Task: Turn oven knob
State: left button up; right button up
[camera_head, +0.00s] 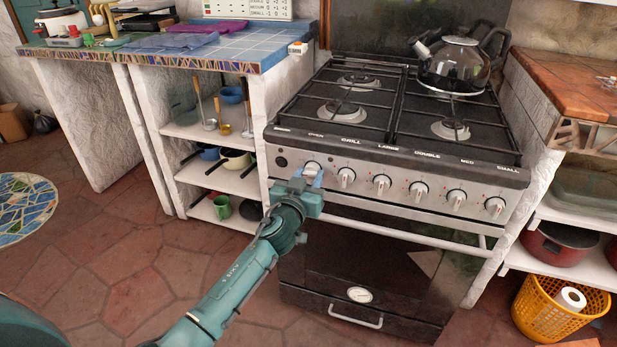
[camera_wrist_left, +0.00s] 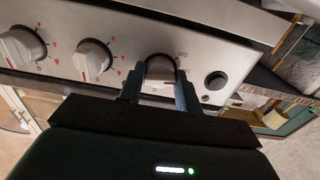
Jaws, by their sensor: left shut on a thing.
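The stove's front panel (camera_head: 408,192) carries a row of several knobs. The oven knob (camera_head: 311,168) is the leftmost, below the "OVEN" label, beside a round black button (camera_head: 281,162). My left gripper (camera_head: 307,178) is at this knob, with its fingers shut on either side of it. In the left wrist view the oven knob (camera_wrist_left: 159,70) sits between the two fingertips of the left gripper (camera_wrist_left: 160,82), which hide part of it. Its pointer direction is hard to tell. My right gripper is not in view.
A glass kettle (camera_head: 452,66) stands on the back right burner. The oven door handle (camera_head: 400,233) runs below the knobs. A tiled counter (camera_head: 262,45) with shelves is at the left. A yellow basket (camera_head: 545,312) stands at lower right.

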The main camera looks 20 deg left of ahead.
pick_arm(q)
jog(key=shift+m, duration=0.3)
jog(key=m, duration=0.3)
jog(key=shift+a+m, duration=0.1)
jog(key=shift+m, duration=1.9)
jog(key=o, duration=0.9)
jog(key=shift+o, duration=0.2)
jog(key=shift+s, duration=0.1)
